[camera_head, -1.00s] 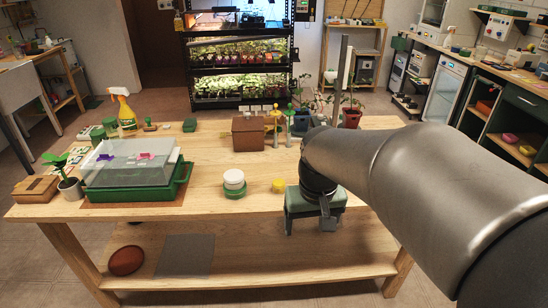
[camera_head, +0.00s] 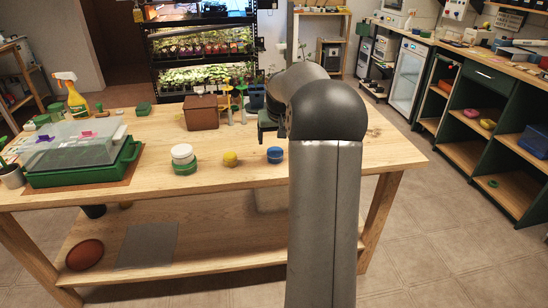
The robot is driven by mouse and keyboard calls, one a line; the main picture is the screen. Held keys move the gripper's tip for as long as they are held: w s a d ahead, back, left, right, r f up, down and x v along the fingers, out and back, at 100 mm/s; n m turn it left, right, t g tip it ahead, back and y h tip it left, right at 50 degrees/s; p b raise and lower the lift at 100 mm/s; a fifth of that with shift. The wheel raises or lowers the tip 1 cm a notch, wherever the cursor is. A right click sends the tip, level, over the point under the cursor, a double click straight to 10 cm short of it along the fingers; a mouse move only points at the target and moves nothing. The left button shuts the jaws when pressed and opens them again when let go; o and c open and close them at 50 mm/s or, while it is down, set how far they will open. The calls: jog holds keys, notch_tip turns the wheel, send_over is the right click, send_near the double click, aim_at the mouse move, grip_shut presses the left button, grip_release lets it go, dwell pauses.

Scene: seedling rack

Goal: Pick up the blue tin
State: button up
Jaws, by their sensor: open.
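A small round blue tin (camera_head: 275,157) with a lighter top stands upright on the wooden table (camera_head: 225,178), near its front edge. My gripper (camera_head: 267,124) is over the table behind the tin in the picture and apart from it. Only its left part shows, grey-green, because my arm covers the rest. It is open, and I see nothing held in it.
A yellow tin (camera_head: 230,159) and a white-and-green stack of jars (camera_head: 184,159) stand left of the blue tin. A brown box (camera_head: 201,114) is behind them. A green tray (camera_head: 84,171) with a clear lid is at left.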

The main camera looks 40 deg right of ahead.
aim_at(275, 151)
jog(key=x, duration=0.8)
jog(key=shift+d+f, duration=0.15)
jog(key=shift+d, duration=0.05)
jog(key=c, duration=1.1)
